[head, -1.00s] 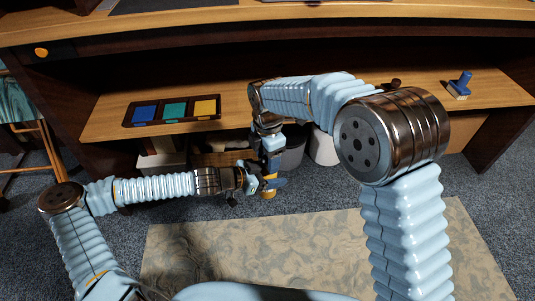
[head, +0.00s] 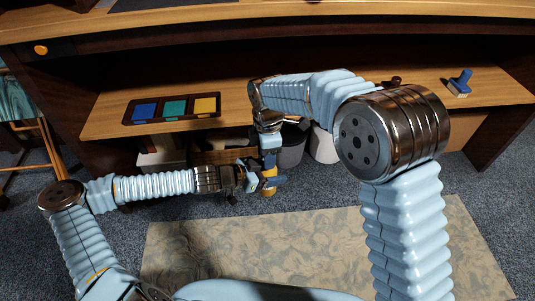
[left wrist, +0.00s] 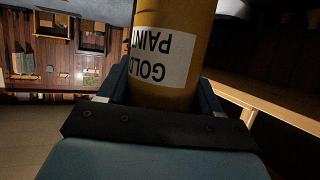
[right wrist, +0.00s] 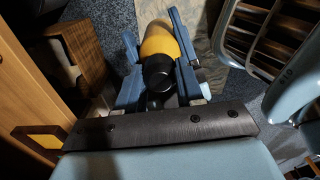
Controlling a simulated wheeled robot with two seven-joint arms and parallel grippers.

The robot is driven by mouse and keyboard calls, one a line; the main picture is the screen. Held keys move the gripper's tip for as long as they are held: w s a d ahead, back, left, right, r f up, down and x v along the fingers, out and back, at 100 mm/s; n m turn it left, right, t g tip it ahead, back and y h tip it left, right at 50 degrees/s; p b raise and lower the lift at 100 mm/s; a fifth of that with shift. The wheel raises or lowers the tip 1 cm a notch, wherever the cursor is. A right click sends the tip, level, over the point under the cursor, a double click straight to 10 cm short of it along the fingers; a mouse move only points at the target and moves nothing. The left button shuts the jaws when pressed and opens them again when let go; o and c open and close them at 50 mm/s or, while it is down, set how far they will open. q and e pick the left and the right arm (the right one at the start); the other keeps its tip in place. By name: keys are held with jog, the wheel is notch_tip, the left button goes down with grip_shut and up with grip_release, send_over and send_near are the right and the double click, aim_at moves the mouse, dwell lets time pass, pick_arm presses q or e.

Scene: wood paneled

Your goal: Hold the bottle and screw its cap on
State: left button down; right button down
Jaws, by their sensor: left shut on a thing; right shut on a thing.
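The gold paint bottle (head: 269,189) is upright in the head view, below the shelf edge. My left gripper (head: 262,179) is shut around its body; the left wrist view shows the bottle (left wrist: 165,55) with its white "GOLD PAINT" label between the fingers. My right gripper (head: 270,160) is shut directly above the bottle, pointing down. In the right wrist view the black cap (right wrist: 158,73) sits between its fingers (right wrist: 160,88), in line with the yellow bottle body (right wrist: 160,41). The cap meets the bottle's top end there, but I cannot tell whether the threads are engaged.
The wooden shelf (head: 330,102) runs behind the grippers. On it are a tray (head: 128,122) of blue, green and yellow squares and a blue-handled brush (head: 460,82). Grey bins (head: 292,152) stand below. The patterned rug (head: 330,240) in front is clear.

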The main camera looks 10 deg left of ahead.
jog(key=c, duration=0.7)
grip_release()
jog(key=shift+r, duration=2.3)
jog(key=shift+c, duration=0.4)
jog(key=shift+r+n, duration=1.7)
jog(key=shift+f, duration=4)
